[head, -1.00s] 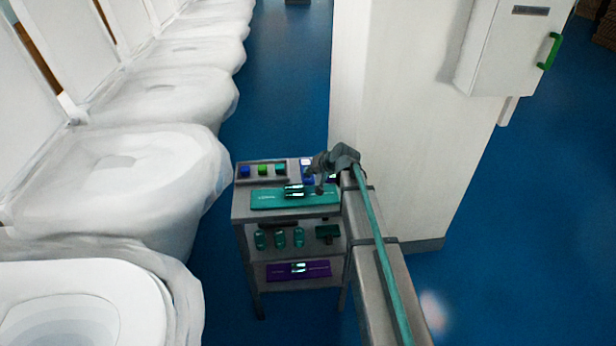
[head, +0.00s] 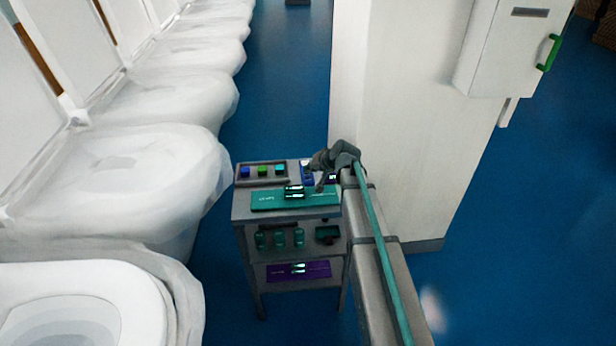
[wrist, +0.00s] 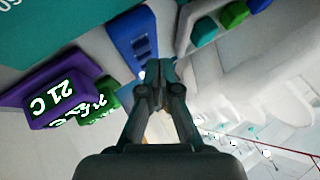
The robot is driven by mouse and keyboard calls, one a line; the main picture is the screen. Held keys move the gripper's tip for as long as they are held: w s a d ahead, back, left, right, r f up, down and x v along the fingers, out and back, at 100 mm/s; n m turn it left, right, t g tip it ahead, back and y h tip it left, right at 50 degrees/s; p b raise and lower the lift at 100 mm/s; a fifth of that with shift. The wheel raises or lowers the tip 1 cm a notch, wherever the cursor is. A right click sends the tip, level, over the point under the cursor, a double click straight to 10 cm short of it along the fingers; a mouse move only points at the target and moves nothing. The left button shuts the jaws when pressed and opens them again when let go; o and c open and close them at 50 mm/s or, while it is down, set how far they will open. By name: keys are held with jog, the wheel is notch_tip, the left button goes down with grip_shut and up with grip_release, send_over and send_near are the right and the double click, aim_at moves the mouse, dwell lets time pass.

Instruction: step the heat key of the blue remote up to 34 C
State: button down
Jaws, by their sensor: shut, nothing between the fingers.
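The blue remote (wrist: 128,36) lies on the cart top; in the head view it is a small blue strip (head: 308,180), partly covered by my arm. Small keys show near its end in the wrist view, too small to read. My gripper (wrist: 159,64) is shut and empty, its fingertips over or beside that key end. I cannot tell whether they touch it. In the head view my gripper (head: 312,168) hangs over the cart's back right corner. A purple display block (wrist: 52,98) reads 21 C. A green block (wrist: 103,100) beside it has unclear lettering.
A teal panel (head: 265,199) lies at the front of the grey cart (head: 243,212). A tray with blue, green and teal blocks (head: 262,170) is at the back left. A white wall (head: 400,150) stands close right; wrapped toilets (head: 150,170) line the left.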

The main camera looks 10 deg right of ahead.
aim_at(309, 177)
jog(key=shift+r, duration=0.1)
jog(key=shift+r+p, duration=1.15)
jog(key=shift+r, duration=1.3)
jog(key=shift+f, duration=0.1)
